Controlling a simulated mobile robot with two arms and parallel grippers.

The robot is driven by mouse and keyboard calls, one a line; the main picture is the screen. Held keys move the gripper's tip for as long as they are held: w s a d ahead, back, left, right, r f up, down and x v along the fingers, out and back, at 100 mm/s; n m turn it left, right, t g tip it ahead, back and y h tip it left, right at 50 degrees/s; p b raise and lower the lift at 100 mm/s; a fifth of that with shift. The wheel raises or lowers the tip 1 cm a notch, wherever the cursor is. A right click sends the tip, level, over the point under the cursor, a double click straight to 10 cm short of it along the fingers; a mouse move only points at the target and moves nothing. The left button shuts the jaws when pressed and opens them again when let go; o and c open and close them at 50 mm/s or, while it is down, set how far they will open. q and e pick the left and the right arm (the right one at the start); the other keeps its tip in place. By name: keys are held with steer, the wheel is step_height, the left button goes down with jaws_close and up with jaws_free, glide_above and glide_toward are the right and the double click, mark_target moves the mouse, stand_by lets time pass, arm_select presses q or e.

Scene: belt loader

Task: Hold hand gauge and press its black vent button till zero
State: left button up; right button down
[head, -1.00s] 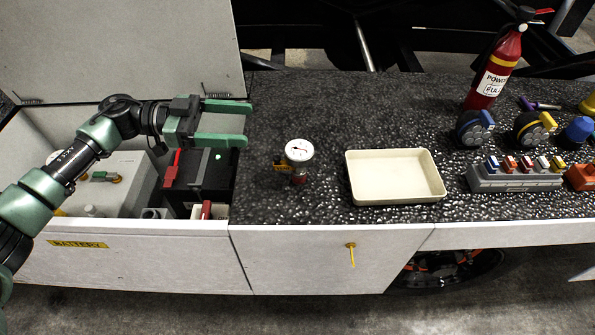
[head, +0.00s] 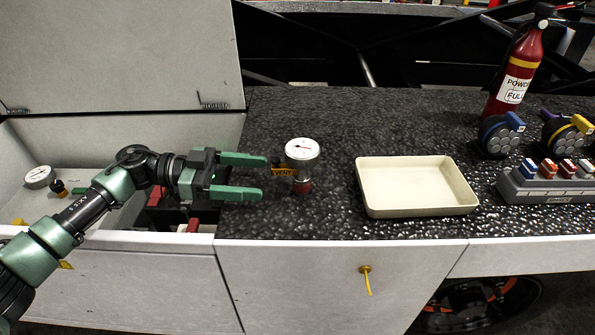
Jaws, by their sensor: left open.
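The hand gauge (head: 301,151) stands upright on the black speckled counter, with a white round dial and a red lower part. Its needle is too small to read exactly. My right gripper is not in view.
A cream tray (head: 415,209) lies right of the gauge. A red fire extinguisher (head: 515,75) and a grey block with coloured switches (head: 550,190) stand farther right. An open battery compartment with a raised lid (head: 120,55) is at left; another dial (head: 39,177) shows in it.

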mark_target(290, 190)
arm_select(q)
steer(key=d, duration=0.1)
steer(key=d+b, duration=0.1)
steer(key=d, duration=0.1)
steer(key=shift+d+f, duration=0.25)
steer(key=shift+f, duration=0.05)
steer(key=shift+d, duration=0.35)
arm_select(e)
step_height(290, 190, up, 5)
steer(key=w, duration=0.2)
arm_select(q)
steer(key=d+p, duration=0.2)
steer(key=d, duration=0.1)
steer(key=shift+d+f, duration=0.1)
steer(key=shift+d, duration=0.25)
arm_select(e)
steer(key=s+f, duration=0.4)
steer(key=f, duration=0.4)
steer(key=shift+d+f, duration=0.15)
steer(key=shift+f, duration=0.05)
arm_select(q)
steer(key=c, duration=1.5)
steer(key=shift+o, duration=0.2)
